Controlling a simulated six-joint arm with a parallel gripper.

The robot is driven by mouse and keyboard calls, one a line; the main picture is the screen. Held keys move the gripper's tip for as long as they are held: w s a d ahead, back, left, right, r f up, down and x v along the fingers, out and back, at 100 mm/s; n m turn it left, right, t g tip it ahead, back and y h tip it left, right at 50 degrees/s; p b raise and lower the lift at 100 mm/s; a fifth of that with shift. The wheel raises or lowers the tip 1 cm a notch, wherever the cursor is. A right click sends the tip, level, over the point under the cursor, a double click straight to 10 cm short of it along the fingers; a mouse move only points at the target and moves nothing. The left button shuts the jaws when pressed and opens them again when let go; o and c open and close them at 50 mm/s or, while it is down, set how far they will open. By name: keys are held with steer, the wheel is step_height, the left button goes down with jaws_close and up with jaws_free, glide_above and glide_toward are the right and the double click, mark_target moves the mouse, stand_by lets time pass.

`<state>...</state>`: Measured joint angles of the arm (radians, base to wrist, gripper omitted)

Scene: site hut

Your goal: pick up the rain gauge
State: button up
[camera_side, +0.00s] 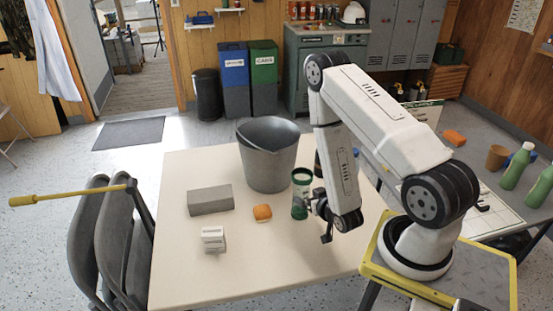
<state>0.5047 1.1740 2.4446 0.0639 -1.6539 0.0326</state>
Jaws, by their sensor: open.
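A clear cylinder with a green top rim and green lower part, which looks like the rain gauge (301,196), stands upright on the pale table (190,270), right of the middle. My gripper (319,217) is low over the table, just to the right of the gauge. Its jaws are open, and one dark finger points down toward the tabletop. I cannot tell whether a finger touches the gauge or overlaps it only in this view. Nothing is seen held.
A large grey bucket (266,155) stands behind the gauge. The table's front is clear.

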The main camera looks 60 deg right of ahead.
mark_target(306, 192)
steer(key=shift+x, duration=2.6)
steer(key=shift+d+r, duration=0.1)
steer(key=shift+r, duration=0.05)
steer(key=c, duration=1.1)
steer(key=shift+r, duration=0.2)
step_height(306, 192, up, 10)
steer(key=shift+f, duration=0.2)
